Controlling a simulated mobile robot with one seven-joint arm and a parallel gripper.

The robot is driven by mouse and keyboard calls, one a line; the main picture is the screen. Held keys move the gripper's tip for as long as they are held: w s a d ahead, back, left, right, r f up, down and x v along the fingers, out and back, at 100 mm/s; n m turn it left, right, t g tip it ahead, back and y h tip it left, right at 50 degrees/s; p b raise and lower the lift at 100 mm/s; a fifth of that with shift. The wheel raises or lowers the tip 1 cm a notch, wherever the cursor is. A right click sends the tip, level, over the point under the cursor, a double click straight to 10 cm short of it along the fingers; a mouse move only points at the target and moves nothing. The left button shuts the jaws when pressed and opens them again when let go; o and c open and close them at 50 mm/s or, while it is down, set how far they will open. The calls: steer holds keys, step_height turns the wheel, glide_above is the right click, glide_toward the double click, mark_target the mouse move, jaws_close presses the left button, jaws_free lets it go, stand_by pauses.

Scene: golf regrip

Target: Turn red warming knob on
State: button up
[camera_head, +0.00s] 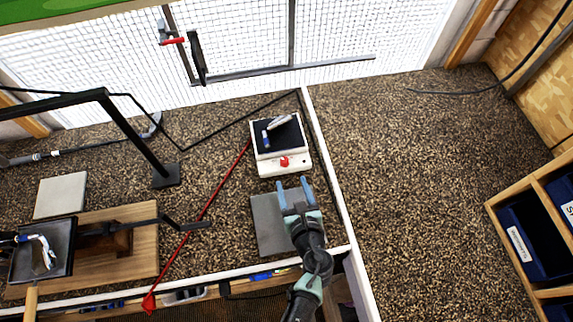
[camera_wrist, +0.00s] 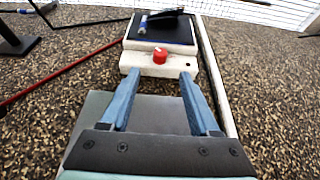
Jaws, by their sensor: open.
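The red warming knob (camera_head: 284,161) sits on the front face of a white warming plate (camera_head: 299,165) with a black top. In the wrist view the knob (camera_wrist: 160,55) stands straight ahead, between and beyond my fingertips. My gripper (camera_head: 294,182) is open and empty, with two blue fingers pointing at the plate's front. The fingertips are short of the knob and do not touch it. In the wrist view my gripper (camera_wrist: 160,78) shows its fingers wide apart, one to each side of the knob. I cannot make out the knob's pointer.
Small blue-and-white items (camera_head: 279,122) lie on the black top. A flat grey slab (camera_head: 267,225) lies below my gripper. A white rail (camera_head: 322,165) runs close along the plate's right side. A red-shafted rod (camera_head: 209,202) slants to the left.

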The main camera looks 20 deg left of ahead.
mark_target(285, 164)
steer(key=b+x, duration=0.1)
steer(key=x, duration=0.7)
steer(key=shift+b, duration=0.4)
steer(key=shift+r, duration=0.1)
jaws_close()
